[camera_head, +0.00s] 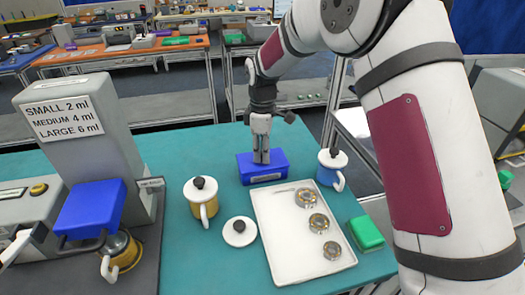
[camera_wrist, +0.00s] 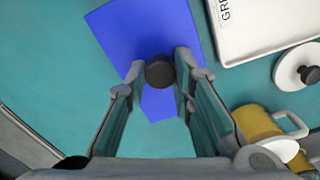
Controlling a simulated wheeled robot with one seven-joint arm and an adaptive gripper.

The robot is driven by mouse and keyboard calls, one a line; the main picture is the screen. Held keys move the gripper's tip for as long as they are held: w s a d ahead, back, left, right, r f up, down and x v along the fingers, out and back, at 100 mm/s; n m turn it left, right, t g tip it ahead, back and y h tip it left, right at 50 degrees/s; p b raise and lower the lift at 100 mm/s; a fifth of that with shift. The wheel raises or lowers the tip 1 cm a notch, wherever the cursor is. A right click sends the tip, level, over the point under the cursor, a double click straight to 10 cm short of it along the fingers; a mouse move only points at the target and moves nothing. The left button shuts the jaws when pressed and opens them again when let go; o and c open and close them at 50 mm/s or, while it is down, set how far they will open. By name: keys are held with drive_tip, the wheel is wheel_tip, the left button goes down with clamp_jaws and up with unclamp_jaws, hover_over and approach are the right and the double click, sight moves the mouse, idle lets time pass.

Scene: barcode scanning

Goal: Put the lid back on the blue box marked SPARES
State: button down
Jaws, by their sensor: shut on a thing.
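The blue box (camera_head: 267,179) stands on the teal table, with a pale label on its front too small to read. A flat blue lid (camera_wrist: 150,28) with a black knob (camera_wrist: 160,73) shows in the wrist view. My gripper (camera_head: 261,160) points straight down at the box, and its fingers (camera_wrist: 162,66) are closed on the knob from both sides. In the head view the lid is over the box and looks level. I cannot tell whether it rests on the rim or hangs slightly above it. The knob is hidden by the fingers in the head view.
A white tray (camera_head: 291,255) with several metal rings lies just in front of the box. A blue mug (camera_head: 328,175) stands right, a yellow mug (camera_head: 206,207) left, and a loose white lid (camera_head: 240,231) near the tray. A green box (camera_head: 366,233) and grey machine (camera_head: 85,130) flank the area.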

idle(0.4)
drive_tip(key=c, duration=0.8)
unclamp_jaws()
drive_tip(key=shift+r, duration=0.1)
drive_tip(key=shift+r+p, duration=0.35)
drive_tip(key=shift+r, duration=3.05)
drive_tip(key=shift+c, duration=0.3)
clamp_jaws()
drive_tip(key=shift+f+b, duration=0.8)
drive_tip(key=shift+f, duration=2.1)
